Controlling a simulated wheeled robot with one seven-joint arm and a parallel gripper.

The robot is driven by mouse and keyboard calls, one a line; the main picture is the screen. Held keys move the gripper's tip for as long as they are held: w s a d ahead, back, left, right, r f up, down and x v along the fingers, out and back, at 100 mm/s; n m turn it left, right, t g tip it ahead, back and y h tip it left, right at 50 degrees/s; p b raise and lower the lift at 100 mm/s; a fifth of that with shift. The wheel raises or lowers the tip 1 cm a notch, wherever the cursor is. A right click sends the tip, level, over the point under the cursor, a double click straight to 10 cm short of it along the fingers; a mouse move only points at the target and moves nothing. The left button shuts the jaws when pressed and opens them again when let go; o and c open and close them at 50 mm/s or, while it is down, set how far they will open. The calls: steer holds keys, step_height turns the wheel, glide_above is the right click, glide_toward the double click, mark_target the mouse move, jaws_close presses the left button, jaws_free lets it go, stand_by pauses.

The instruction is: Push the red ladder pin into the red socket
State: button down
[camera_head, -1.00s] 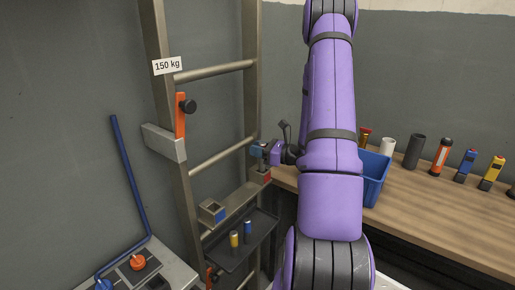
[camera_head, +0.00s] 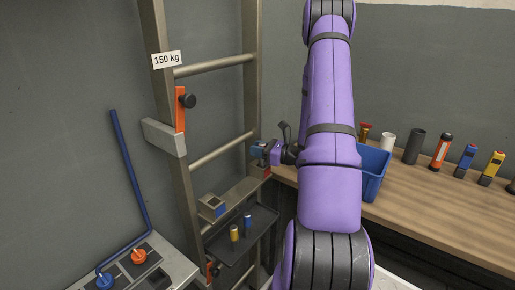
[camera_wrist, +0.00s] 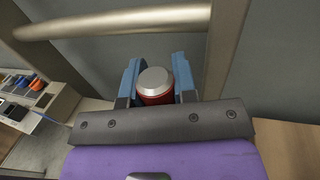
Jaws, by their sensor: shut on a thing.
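My gripper (camera_head: 260,152) is at the right end of the ladder's lower bracket, just above the red-marked socket (camera_head: 263,172). In the wrist view my gripper (camera_wrist: 155,82) is shut on the red pin (camera_wrist: 154,87), which has a round silver top and a red body between the blue fingers. The pin's lower end is hidden by my gripper in both views. I cannot tell whether it is inside the socket or only over it.
A blue-marked socket (camera_head: 212,206) sits at the bracket's left end. A dark tray (camera_head: 258,228) below holds a yellow pin (camera_head: 234,233) and a blue pin (camera_head: 248,221). A blue bin (camera_head: 373,172) stands on the wooden bench (camera_head: 430,205). Ladder rungs and rails are close to my gripper.

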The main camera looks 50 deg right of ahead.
steer(key=shift+f, duration=0.7)
steer(key=c, duration=0.8)
jaws_free()
steer(key=v, duration=1)
steer(key=shift+s+d, duration=0.15)
steer(key=shift+s, duration=0.2)
